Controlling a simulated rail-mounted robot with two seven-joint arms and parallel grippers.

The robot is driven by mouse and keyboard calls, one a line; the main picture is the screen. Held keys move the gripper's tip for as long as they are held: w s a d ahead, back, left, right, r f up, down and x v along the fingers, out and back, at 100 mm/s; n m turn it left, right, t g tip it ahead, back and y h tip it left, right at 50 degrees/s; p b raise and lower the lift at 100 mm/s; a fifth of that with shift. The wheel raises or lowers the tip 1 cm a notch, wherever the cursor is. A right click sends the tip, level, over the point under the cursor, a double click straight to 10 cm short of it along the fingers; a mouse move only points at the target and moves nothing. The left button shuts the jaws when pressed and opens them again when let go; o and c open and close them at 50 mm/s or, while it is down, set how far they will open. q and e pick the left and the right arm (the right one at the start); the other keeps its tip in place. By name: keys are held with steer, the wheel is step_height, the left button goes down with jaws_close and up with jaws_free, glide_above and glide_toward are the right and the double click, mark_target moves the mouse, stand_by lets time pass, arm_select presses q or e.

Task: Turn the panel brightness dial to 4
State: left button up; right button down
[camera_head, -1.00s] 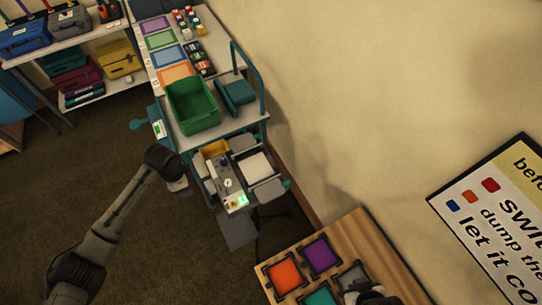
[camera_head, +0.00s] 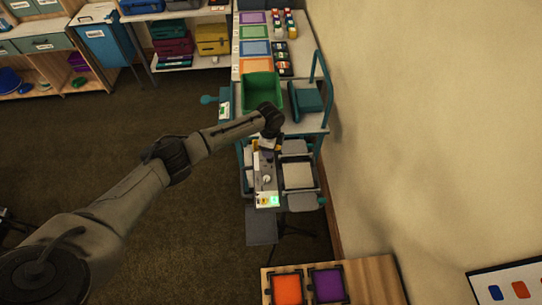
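A narrow grey control panel (camera_head: 259,172) stands at the near end of the teal cart. A small light round knob (camera_head: 267,180), which looks like the dial, sits on its top. A green lit display (camera_head: 275,200) is at its near end. The dial's number is too small to read. My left arm reaches in from the left, and its wrist is over the far end of the panel. My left gripper (camera_head: 268,143) points down there, beyond the knob and apart from it. Its fingers are too small and hidden to tell open or shut. My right gripper is not in view.
A green bin (camera_head: 262,92) and a teal case stand on the cart just behind my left wrist. A grey tray (camera_head: 298,175) is right of the panel. The wall is close on the right. A wooden table (camera_head: 375,280) with coloured trays is at the bottom. Floor is open left.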

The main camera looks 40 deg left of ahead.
arm_select(q)
steer(key=shift+f, duration=3.15)
steer(key=shift+c, duration=0.2)
steer(key=c, duration=0.9)
